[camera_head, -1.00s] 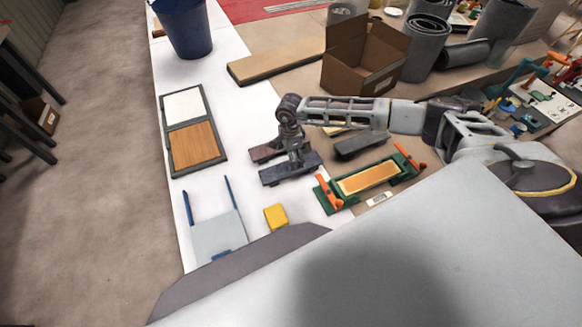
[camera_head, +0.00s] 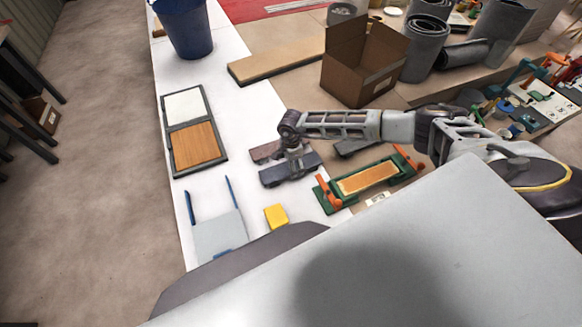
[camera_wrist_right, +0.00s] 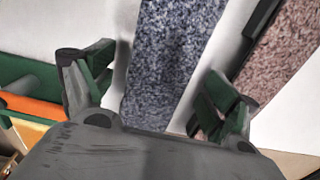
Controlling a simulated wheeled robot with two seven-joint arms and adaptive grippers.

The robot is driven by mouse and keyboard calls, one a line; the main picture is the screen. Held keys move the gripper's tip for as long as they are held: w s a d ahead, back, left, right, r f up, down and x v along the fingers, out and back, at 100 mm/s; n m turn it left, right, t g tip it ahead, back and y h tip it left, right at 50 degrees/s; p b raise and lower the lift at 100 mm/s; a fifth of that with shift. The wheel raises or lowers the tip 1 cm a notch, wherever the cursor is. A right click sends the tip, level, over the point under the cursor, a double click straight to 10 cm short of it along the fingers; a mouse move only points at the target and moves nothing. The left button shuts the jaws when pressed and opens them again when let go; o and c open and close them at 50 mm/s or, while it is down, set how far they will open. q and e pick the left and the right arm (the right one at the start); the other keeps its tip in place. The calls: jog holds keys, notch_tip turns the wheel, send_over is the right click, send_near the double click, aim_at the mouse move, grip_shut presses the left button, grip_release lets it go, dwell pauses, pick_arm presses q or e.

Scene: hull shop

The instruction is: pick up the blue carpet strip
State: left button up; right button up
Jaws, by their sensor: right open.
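The blue carpet strip (camera_head: 274,178) lies flat on the white table in the head view, beside a reddish speckled strip (camera_head: 265,152). In the right wrist view the blue strip (camera_wrist_right: 170,55) shows as a speckled blue-grey band running between my fingers. My right gripper (camera_head: 292,160) points down over the blue strip and hides its middle part. In the right wrist view my right gripper (camera_wrist_right: 152,95) is open, with one finger on each side of the strip. The reddish strip (camera_wrist_right: 290,45) lies just beyond the right finger. I cannot tell the exact height. My left gripper is not in view.
A green frame with orange clamps (camera_head: 326,195) stands close to the right of the strips. A yellow block (camera_head: 276,216) lies in front. A framed board with white and wood panels (camera_head: 196,145) lies to the left. An open cardboard box (camera_head: 350,82) stands behind.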

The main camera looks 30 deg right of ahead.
dwell(0.3)
jog(key=c, duration=1.1)
jog(key=shift+r, duration=0.15)
jog(key=shift+r+b, duration=0.85)
jog(key=shift+r, duration=4.05)
jog(key=shift+f, duration=0.1)
